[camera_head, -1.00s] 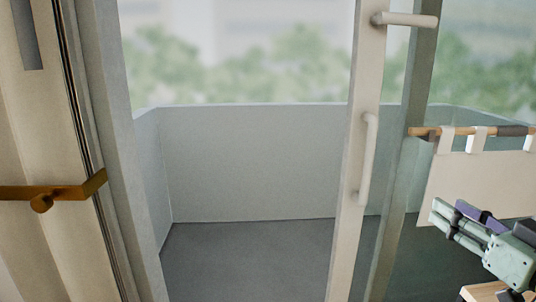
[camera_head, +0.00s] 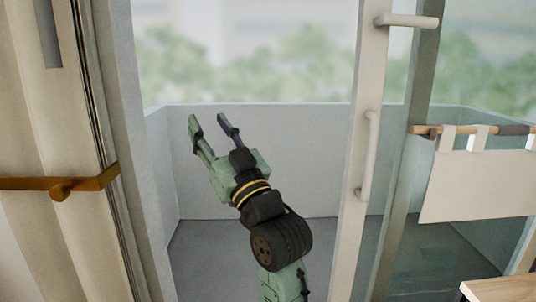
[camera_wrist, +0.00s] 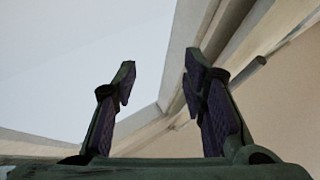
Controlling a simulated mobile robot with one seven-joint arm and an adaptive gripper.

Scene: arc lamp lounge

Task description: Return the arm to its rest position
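My gripper (camera_head: 209,122) is raised in the middle of the head view, in front of the open doorway to the balcony. Its two green fingers point up and to the left and stand apart, with nothing between them. In the wrist view my gripper (camera_wrist: 160,75) also shows both fingers apart, with dark purple pads and an empty gap. My arm runs down from the gripper to the bottom edge of the head view.
A sliding door frame (camera_head: 355,150) with a white handle (camera_head: 369,155) stands to the right of my arm. A curtain (camera_head: 40,120) with a brass tieback (camera_head: 60,187) is at left. A cloth hangs on a rod (camera_head: 475,130) at right, above a wooden surface (camera_head: 500,290). A balcony wall (camera_head: 310,165) lies beyond.

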